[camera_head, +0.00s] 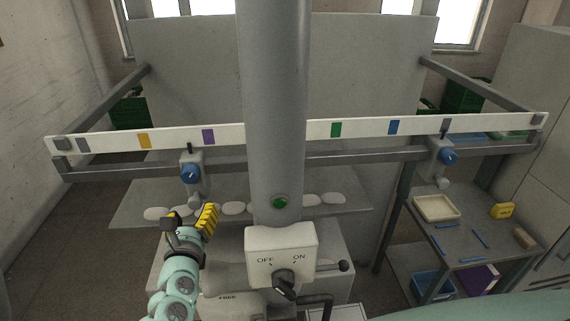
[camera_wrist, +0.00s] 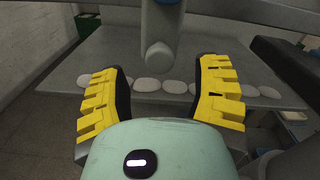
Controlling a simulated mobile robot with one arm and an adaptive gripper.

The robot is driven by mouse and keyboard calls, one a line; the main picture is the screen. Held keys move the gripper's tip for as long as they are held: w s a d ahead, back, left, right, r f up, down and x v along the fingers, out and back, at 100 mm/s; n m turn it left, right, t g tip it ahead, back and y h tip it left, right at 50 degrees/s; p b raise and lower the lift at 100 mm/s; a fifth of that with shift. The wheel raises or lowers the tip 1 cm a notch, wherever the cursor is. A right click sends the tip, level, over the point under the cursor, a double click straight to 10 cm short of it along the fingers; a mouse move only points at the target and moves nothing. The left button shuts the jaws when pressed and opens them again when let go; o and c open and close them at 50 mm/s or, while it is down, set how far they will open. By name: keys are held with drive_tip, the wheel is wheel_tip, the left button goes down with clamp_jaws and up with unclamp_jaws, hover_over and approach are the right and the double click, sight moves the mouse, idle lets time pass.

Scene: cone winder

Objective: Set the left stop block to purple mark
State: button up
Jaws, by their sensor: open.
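The left stop block (camera_head: 193,187) is grey with a blue knob (camera_head: 190,173) and a rounded lower grip. It hangs on the grey rail (camera_head: 90,171) below a white scale bar (camera_head: 260,131). Its dark pointer is between the orange mark (camera_head: 144,141) and the purple mark (camera_head: 208,136), a little left of purple. My gripper (camera_head: 191,217), with yellow finger pads, is open and empty below the block. In the wrist view, the block's rounded grip (camera_wrist: 159,57) is ahead, between and beyond the fingertips (camera_wrist: 163,62), apart from them. The knob is mostly cut off there.
A right stop block (camera_head: 440,165) sits near the rail's right end. A grey column (camera_head: 275,90) with an OFF/ON switch box (camera_head: 281,252) stands right of my gripper. Pale oval pieces (camera_head: 235,208) line the shelf behind it. A side table (camera_head: 470,245) stands at right.

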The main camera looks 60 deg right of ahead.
sight(195, 206)
drive_tip(key=shift+x, duration=2)
drive_tip(key=shift+o, duration=0.2)
clamp_jaws()
